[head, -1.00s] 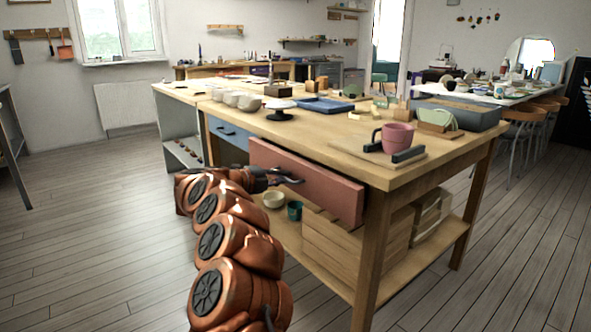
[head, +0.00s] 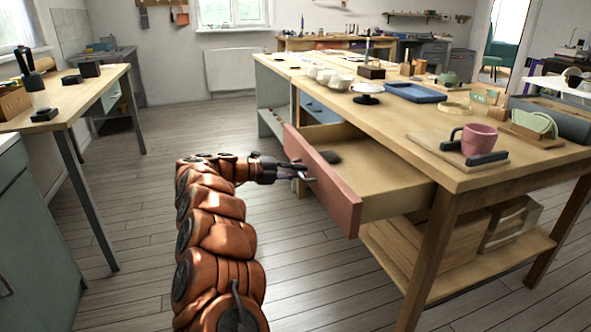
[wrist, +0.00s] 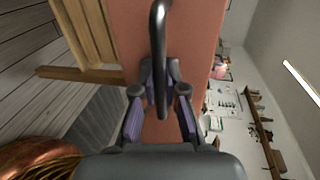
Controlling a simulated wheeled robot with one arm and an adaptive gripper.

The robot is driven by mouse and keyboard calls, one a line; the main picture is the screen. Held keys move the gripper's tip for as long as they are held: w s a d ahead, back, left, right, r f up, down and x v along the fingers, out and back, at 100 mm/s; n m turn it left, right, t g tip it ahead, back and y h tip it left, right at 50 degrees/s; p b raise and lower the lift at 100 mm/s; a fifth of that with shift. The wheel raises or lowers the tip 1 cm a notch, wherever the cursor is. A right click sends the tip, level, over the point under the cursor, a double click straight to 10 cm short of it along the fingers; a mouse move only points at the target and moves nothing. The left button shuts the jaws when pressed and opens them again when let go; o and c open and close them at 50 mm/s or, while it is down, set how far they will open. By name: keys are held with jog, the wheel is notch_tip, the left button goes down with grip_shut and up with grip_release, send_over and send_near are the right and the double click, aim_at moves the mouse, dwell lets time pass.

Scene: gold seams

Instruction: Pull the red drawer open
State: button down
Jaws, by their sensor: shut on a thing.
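The red drawer (head: 335,192) stands well out from the wooden workbench (head: 475,178) in the head view, its inside showing pale wood. A dark rounded object (head: 331,157) lies in it near the front. My gripper (head: 300,170) is at the drawer's front face. In the wrist view my gripper (wrist: 161,112) has its fingers on either side of the dark bar handle (wrist: 158,45), shut on it. The red front also fills the middle of the wrist view (wrist: 195,45). The drawer's far back is hidden under the bench top.
A blue drawer (head: 320,109) left of the red one is closed. A pink mug (head: 478,139), a blue tray (head: 415,92) and white bowls (head: 340,82) stand on the bench top. Another table (head: 70,97) stands at left. The floor between is clear.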

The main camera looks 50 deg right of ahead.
dwell(0.4)
jog(key=c, duration=1.2)
grip_release()
jog(key=shift+a, duration=0.15)
jog(key=v, duration=1.2)
